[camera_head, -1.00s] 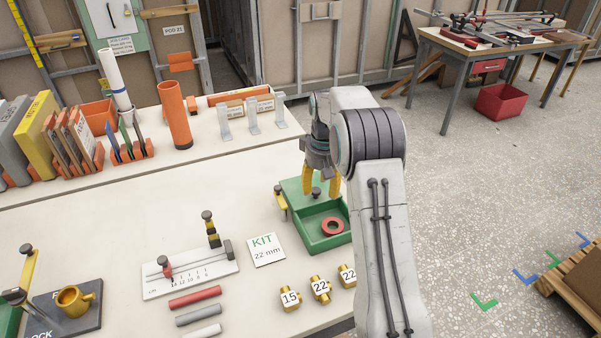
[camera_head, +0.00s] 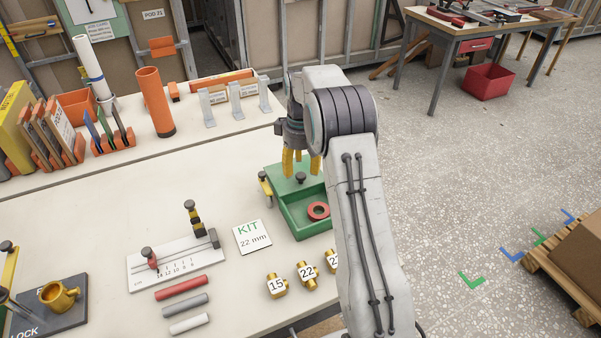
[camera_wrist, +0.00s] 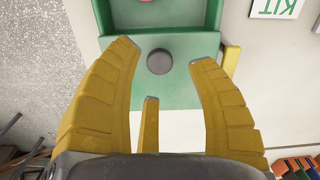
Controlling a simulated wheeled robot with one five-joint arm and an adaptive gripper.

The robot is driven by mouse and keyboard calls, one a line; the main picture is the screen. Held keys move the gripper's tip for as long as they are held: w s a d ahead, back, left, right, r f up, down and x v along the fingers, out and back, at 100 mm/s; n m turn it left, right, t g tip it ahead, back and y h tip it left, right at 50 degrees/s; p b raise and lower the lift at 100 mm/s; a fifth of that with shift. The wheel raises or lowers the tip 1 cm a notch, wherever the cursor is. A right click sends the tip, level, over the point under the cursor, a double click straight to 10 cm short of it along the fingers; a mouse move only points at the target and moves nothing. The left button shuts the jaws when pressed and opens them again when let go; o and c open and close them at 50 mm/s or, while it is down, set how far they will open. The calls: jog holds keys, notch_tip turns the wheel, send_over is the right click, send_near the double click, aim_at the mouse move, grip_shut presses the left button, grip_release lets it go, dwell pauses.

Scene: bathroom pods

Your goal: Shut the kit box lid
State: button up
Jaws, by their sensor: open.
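The green kit box (camera_head: 309,222) stands on the bench near its right edge. Its front part is open and a red ring (camera_head: 318,211) lies inside. A flat green lid (camera_head: 284,172) covers the back part and carries a dark round knob (camera_head: 300,178). My gripper (camera_head: 301,170) is over the lid, open and empty, its yellow fingers pointing down. In the wrist view the knob (camera_wrist: 159,61) lies between the two large fingertips, with no visible contact. A yellow piece with a dark knob (camera_head: 265,184) is at the box's left side. My arm hides the box's right side.
A KIT 22 mm card (camera_head: 253,237) lies left of the box. Several brass numbered fittings (camera_head: 307,273) sit in front of it. A slider gauge (camera_head: 175,262) stands farther left. Grey brackets (camera_head: 236,101) stand behind. Bench between is clear.

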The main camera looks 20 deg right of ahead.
jog(key=shift+f, duration=1.4)
jog(key=shift+c, duration=0.6)
grip_shut()
